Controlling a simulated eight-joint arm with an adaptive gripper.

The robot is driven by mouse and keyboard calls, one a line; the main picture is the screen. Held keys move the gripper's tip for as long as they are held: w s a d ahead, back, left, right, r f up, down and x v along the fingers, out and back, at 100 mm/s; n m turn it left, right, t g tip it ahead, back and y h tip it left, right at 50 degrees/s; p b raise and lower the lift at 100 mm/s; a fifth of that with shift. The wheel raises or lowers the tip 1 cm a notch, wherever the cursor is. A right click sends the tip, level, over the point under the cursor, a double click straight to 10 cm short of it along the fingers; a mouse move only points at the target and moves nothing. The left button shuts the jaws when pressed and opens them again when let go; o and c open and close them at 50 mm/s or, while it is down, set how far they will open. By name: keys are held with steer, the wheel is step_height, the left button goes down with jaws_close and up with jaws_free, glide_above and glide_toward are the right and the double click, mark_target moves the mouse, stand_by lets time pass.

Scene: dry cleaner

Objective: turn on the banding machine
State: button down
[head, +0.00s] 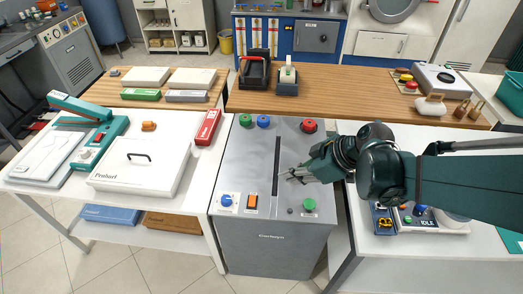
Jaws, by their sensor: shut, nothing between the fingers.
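The banding machine appears to be the grey metal cabinet (250,165) in the middle, with a long dark slot (277,165) in its top. On its front edge are a blue knob (226,200), an orange rocker switch (252,201), a small dark button (290,211) and a green button (309,205). Green, blue and red round parts sit along its back edge. My gripper (284,175) is shut and empty, over the top just right of the slot, behind the green button. I cannot tell its exact height or the switch's position.
A white table at left holds a teal-handled press (90,115), a white case (140,167) and a red box (208,127). A wooden counter (340,90) runs behind.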

steer(key=shift+w+a+f+n+g+y, duration=0.2)
steer(key=shift+a+f+n+y, duration=0.15)
steer(key=shift+a+n, duration=0.35)
steer(key=shift+w+a+f+n+g+y, duration=0.2)
steer(key=shift+a+f+n+y, duration=0.15)
steer(key=shift+a+n, duration=0.35)
steer(key=shift+w+a+f+n+g+y, duration=0.1)
steer(key=shift+w+a+f+n+y, duration=0.2)
steer(key=shift+a+n, duration=0.4)
steer(key=shift+s+f, duration=0.1)
steer(key=shift+a, duration=0.15)
steer(key=b, duration=0.3)
glide_above(256, 198)
step_height(256, 198, down, 8)
steer(key=shift+f, duration=0.15)
steer(key=shift+w+f+b, duration=0.2)
steer(key=shift+f, duration=0.45)
steer(key=shift+w+f+b, duration=0.15)
steer(key=shift+f, duration=0.45)
steer(key=shift+f, duration=0.1)
steer(key=shift+w+f+m+g+b, duration=0.3)
steer(key=shift+w+f+g+b, duration=0.1)
steer(key=shift+f+g+b, duration=0.15)
steer(key=shift+s+r, duration=0.4)
steer(key=shift+s, duration=0.4)
